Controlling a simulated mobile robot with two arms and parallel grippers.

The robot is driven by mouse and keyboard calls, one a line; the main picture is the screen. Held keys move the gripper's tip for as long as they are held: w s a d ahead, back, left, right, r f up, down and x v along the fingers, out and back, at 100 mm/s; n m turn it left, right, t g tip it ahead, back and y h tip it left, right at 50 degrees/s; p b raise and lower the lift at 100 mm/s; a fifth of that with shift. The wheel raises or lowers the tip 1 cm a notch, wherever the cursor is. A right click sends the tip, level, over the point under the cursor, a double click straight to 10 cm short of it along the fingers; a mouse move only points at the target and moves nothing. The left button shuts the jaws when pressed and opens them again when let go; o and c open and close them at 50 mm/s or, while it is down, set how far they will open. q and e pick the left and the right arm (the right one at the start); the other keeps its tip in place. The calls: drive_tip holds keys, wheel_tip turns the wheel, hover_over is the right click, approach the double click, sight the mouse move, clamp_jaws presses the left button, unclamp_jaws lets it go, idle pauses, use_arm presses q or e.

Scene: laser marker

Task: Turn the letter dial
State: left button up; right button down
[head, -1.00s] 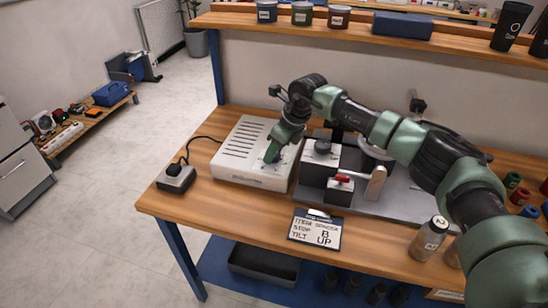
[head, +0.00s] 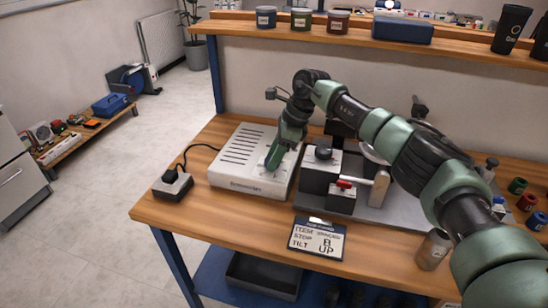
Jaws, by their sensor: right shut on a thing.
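The laser marker's white control box (head: 238,178) sits at the left of the wooden bench. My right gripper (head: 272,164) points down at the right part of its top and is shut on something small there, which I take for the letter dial. The gripper hides most of the dial, and its letters cannot be read. A card (head: 317,240) at the bench's front reads ITEM, STOP B, TILT UP. My left gripper is not in view.
The marker's dark block with a black knob (head: 323,153) and a red-tipped lever (head: 345,184) stands just right of the box. A small black switch box (head: 172,184) is at the left edge. A metal bottle (head: 433,249) stands at the front right.

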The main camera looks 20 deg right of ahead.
drive_tip(key=shift+w+r, duration=0.1)
drive_tip(key=c, duration=0.9)
unclamp_jaws()
drive_tip(key=shift+o, duration=0.2)
drive_tip(key=shift+d, duration=0.1)
drive_tip(key=v, duration=0.7)
drive_tip(key=shift+r+b, duration=0.35)
drive_tip(key=shift+b, duration=0.05)
drive_tip(key=shift+d, duration=0.15)
wheel_tip(320, 180, up, 7)
drive_tip(key=p, duration=0.6)
